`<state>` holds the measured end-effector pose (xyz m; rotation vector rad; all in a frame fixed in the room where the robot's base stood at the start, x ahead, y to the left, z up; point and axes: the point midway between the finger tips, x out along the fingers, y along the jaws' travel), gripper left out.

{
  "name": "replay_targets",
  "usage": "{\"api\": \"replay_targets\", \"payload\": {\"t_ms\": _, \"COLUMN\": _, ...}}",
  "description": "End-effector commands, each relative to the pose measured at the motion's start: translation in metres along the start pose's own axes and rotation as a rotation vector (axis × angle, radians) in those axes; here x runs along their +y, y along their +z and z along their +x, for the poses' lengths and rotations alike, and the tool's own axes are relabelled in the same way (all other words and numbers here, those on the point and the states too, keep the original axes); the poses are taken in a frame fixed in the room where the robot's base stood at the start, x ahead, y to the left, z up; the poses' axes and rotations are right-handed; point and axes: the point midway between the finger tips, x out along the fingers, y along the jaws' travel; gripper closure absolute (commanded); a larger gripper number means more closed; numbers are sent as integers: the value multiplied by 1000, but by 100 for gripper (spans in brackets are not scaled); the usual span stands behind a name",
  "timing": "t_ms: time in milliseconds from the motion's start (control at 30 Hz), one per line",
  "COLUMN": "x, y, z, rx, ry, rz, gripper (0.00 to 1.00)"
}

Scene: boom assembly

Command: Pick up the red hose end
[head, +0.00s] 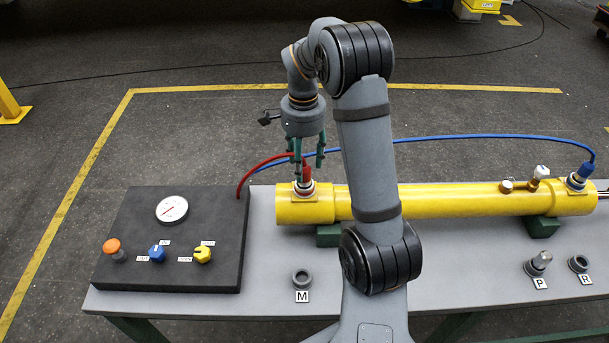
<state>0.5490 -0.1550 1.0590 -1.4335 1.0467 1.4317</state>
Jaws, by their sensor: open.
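The red hose end (306,172) stands upright on the metal port at the left end of the yellow cylinder (440,201). Its red hose (262,166) curves left and down to the black control panel (120,220). My gripper (307,165) points down from above, with its green fingers on either side of the red hose end. The fingers are open. The right finger is apart from the hose end; I cannot tell whether the left one touches it. My arm hides part of the cylinder's middle.
A blue hose (470,137) arches behind the cylinder to a blue hose end (585,170) at its right. Holders marked M (301,279), P (540,262) and R (579,264) are at the table's front. A brass fitting (520,185) rises from the cylinder.

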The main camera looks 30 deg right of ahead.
Motion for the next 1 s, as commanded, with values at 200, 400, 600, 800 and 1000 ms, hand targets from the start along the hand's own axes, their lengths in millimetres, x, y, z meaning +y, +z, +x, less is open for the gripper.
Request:
{"api": "replay_targets", "payload": {"t_ms": 200, "x": 2, "y": -2, "z": 30, "rx": -2, "ry": 5, "rz": -1, "gripper": 49}}
{"api": "replay_targets", "payload": {"t_ms": 400, "x": 1, "y": -2, "z": 38, "rx": 0, "ry": 0, "rz": -2, "gripper": 49}}
{"api": "replay_targets", "payload": {"t_ms": 600, "x": 1, "y": -2, "z": 38, "rx": 0, "ry": 0, "rz": -2, "gripper": 53}}
{"api": "replay_targets", "payload": {"t_ms": 800, "x": 1, "y": -2, "z": 38, "rx": 0, "ry": 0, "rz": -2, "gripper": 65}}
{"api": "replay_targets", "payload": {"t_ms": 1000, "x": 1, "y": -2, "z": 38, "rx": 0, "ry": 0, "rz": -2, "gripper": 77}}
